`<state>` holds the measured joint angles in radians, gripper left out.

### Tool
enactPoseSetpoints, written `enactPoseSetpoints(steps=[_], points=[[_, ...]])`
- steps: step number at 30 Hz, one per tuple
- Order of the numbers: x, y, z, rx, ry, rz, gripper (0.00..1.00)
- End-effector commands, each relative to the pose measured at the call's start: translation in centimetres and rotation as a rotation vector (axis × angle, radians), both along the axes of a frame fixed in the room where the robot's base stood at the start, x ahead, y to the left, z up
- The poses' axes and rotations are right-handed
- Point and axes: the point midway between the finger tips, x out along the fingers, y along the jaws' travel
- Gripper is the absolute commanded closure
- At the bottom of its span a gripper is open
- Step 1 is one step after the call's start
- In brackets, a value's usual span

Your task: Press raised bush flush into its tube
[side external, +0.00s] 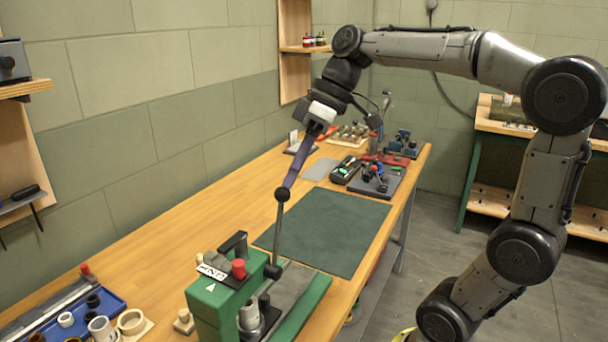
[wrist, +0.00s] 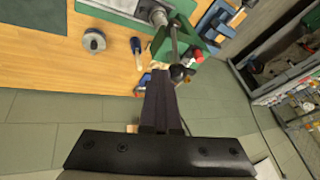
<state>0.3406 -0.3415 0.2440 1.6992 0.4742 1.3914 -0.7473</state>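The green press (side external: 213,307) stands at the front of the bench. Its lever rises nearly upright from a pivot at the side and ends in a dark ball knob (side external: 282,195). The knob also shows in the wrist view (wrist: 177,73). My gripper (side external: 287,184) reaches down to the knob; its long dark fingers (wrist: 160,76) look closed together, with the knob beside their tips. I cannot tell whether they touch it. A pale metal cylinder (side external: 249,314) sits within the press, partly hidden by the frame. I cannot make out the bush or its height in the tube.
A dark green mat (side external: 330,232) lies clear behind the press. A blue tray (side external: 85,312) with rings and cups stands at the left. Tools and fixtures (side external: 375,180) crowd the far end of the bench. The wall runs along the left.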

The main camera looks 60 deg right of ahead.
Motion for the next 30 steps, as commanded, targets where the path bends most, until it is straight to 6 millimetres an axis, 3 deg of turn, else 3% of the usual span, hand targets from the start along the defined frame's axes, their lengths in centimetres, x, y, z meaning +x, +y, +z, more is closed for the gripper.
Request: enactPoseSetpoints(steps=[6, 20, 25, 30], points=[[0.0, 1.8, 0.8, -0.013, -0.004, 0.002, 1.00], [0.0, 1.9, 1.0, -0.007, -0.006, 0.001, 1.00], [0.4, 0.4, 1.2, -0.010, -0.005, -0.005, 1.00], [0.8, -2.7, 2.0, -0.017, -0.005, -0.010, 1.00]])
